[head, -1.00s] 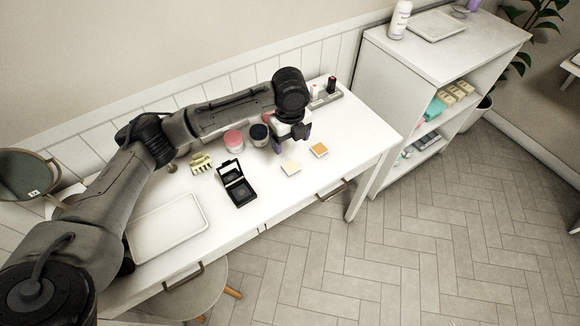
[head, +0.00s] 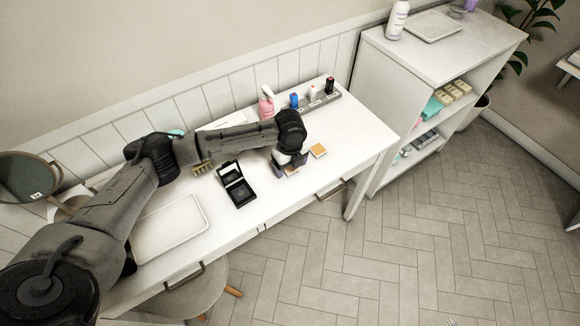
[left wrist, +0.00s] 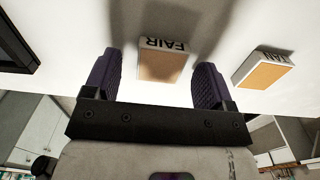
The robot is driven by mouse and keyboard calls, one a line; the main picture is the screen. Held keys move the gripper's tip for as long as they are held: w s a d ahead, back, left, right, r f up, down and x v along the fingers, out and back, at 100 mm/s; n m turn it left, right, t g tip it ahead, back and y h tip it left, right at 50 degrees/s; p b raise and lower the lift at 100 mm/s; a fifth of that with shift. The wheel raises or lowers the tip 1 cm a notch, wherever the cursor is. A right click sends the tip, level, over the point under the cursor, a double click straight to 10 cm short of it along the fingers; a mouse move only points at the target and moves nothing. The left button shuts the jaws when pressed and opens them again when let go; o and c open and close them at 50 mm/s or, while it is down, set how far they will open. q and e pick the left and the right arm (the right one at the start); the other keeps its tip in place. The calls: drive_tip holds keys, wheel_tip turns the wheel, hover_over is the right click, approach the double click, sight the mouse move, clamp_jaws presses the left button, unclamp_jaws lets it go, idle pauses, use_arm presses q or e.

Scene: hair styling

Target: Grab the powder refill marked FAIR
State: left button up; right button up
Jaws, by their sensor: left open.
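The powder refill marked FAIR (left wrist: 161,66) is a small flat pan with a pale tan face and a white label edge. It lies on the white table. In the left wrist view it sits between and just ahead of the two fingers of my left gripper (left wrist: 153,82), which is open with a gap on each side. In the head view my left gripper (head: 289,164) is low over the table and mostly hides this refill. A second refill marked TAN (left wrist: 264,70), more orange, lies to the right; it also shows in the head view (head: 318,151).
An open black compact (head: 236,184) lies left of the gripper, and an empty white tray (head: 170,228) is nearer on the left. A pink bottle (head: 266,103) and a rack (head: 318,103) stand at the back.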

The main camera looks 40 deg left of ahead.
use_arm(q)
drive_tip(key=shift+f, duration=0.3)
drive_tip(key=c, duration=1)
drive_tip(key=shift+r, duration=0.1)
